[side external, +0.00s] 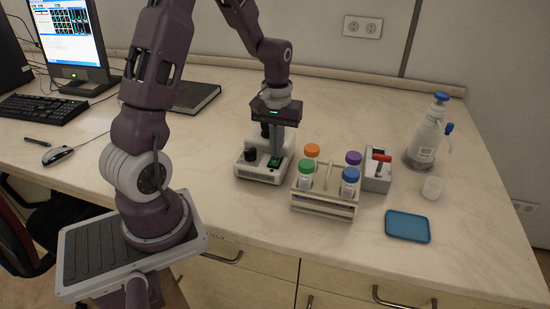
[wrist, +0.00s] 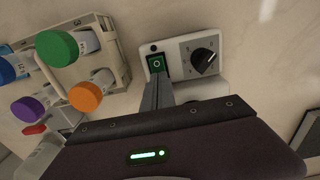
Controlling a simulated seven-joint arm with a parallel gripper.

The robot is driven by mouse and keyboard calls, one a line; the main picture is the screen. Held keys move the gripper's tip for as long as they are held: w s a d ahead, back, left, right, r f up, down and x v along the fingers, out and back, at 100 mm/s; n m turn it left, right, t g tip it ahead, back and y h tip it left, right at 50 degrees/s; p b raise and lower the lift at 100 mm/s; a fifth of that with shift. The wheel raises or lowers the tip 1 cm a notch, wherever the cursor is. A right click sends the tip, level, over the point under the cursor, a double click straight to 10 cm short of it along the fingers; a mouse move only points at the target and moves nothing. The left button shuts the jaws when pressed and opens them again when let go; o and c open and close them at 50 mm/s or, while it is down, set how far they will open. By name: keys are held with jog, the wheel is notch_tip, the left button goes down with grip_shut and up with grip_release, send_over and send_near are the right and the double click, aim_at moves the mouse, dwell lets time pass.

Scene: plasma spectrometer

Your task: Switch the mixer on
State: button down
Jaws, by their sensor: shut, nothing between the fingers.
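The mixer (side external: 248,172) is a small white device on the table, left of the tube rack. It has a black knob (wrist: 205,60) and a green rocker switch (wrist: 156,64) with a light mark on it. My gripper (side external: 275,153) points down over the switch side of the mixer, its fingers shut and empty. In the wrist view the fingertips (wrist: 158,80) are at the edge of the green switch and cover part of it. I cannot tell whether they touch it.
A wooden rack (side external: 323,207) with orange, green, purple and blue capped tubes stands close to the right of the mixer. Beyond it are a grey box with a red handle (side external: 378,176), a blue tray (side external: 408,227), a white cup (side external: 432,188) and a dispenser bottle (side external: 425,140).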

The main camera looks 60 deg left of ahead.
jog(key=shift+r, duration=3.45)
jog(key=s+d+r+m+t, duration=0.2)
jog(key=s+d+r+m, duration=0.15)
jog(key=d+r, duration=0.45)
jog(key=s+d+r+m+t, duration=0.3)
jog(key=s+d+m, duration=0.2)
jog(key=s, duration=0.8)
jog(key=d, duration=0.3)
jog(key=shift+d+t, duration=0.2)
jog(key=shift+t, duration=0.1)
jog(key=shift+r+m, duration=0.1)
jog(key=shift+m, duration=0.15)
